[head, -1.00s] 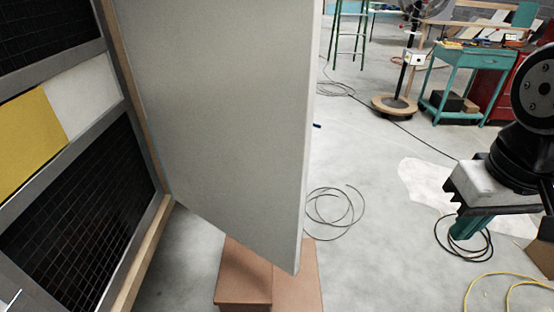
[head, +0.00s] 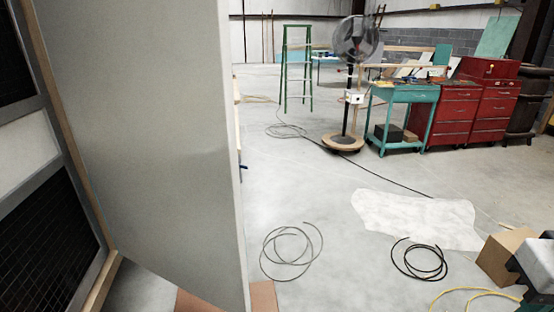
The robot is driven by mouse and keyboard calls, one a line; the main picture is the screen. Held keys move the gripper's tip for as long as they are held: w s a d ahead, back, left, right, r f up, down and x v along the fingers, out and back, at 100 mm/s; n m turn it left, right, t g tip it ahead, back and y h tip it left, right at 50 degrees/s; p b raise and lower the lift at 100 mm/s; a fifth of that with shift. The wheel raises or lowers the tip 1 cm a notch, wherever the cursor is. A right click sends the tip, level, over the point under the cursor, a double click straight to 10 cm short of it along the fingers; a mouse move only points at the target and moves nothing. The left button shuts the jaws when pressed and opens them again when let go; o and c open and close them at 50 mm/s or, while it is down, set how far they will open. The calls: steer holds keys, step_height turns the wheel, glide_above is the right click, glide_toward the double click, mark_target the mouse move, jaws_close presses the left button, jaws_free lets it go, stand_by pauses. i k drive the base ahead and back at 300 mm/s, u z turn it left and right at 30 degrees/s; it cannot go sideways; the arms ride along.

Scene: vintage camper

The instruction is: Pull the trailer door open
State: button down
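The trailer door (head: 150,130) is a large plain grey panel on the left of the head view. It stands swung out from the dark-gridded trailer wall (head: 40,200), with a wood-coloured strip along the side where they meet. No handle shows on the face I see; the door's other face is hidden. My gripper (head: 538,290) shows only in part at the lower right edge, a pale grey block with green below it. It is well apart from the door, and its fingertips are mostly cut off.
Brown box-like pieces (head: 262,298) lie on the floor under the door's lower edge. Coiled cables (head: 290,252), a white sheet (head: 418,215) and a cardboard box (head: 505,257) lie on the floor to the right. A fan (head: 350,90), teal cart (head: 402,95) and red cabinets (head: 460,108) stand farther back.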

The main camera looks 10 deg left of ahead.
mark_target(147, 87)
steer(key=z, duration=0.5)
steer(key=i, duration=0.95)
steer(key=u, duration=2.3)
